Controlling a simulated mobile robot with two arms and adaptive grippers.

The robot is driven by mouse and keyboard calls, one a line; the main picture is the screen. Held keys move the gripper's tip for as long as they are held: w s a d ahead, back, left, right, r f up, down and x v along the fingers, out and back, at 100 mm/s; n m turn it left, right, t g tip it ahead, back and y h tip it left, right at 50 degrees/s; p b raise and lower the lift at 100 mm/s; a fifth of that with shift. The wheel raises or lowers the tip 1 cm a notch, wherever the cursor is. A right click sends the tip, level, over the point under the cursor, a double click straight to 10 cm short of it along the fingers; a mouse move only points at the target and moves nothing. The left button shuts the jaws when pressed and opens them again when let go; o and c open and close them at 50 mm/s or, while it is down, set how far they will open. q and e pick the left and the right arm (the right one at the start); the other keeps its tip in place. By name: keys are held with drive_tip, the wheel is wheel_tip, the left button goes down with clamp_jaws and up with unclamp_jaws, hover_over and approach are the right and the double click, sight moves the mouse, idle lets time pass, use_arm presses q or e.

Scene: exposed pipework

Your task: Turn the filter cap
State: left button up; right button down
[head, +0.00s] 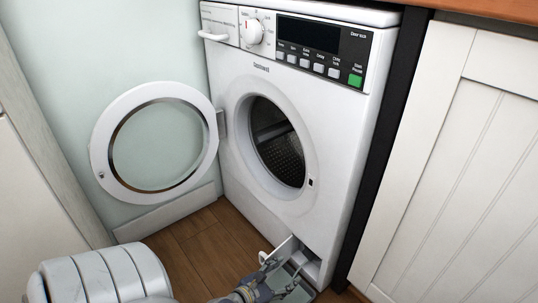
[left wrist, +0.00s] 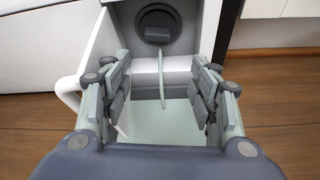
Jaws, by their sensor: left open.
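The filter cap (left wrist: 155,25) is a dark round disc in the recess low on the washing machine (head: 305,145), at the top of the left wrist view. A thin pale curved fin (left wrist: 160,75) shows below it, between my fingers; whether it belongs to the cap I cannot tell. My left gripper (left wrist: 161,82) is open, with one finger on each side of the fin and apart from it. In the head view my left gripper (head: 272,284) is at the low opening, and the cap is hidden there. My right gripper is not in view.
A small white flap (head: 286,250) stands open at the recess, close to my left gripper. The machine's round door (head: 104,133) is swung open to the left. A white cabinet (head: 460,170) stands at the right. Wooden floor (head: 195,240) is free in front.

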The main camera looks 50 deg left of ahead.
use_arm(q)
drive_tip(key=s, duration=0.5)
drive_tip(key=shift+s, duration=0.35)
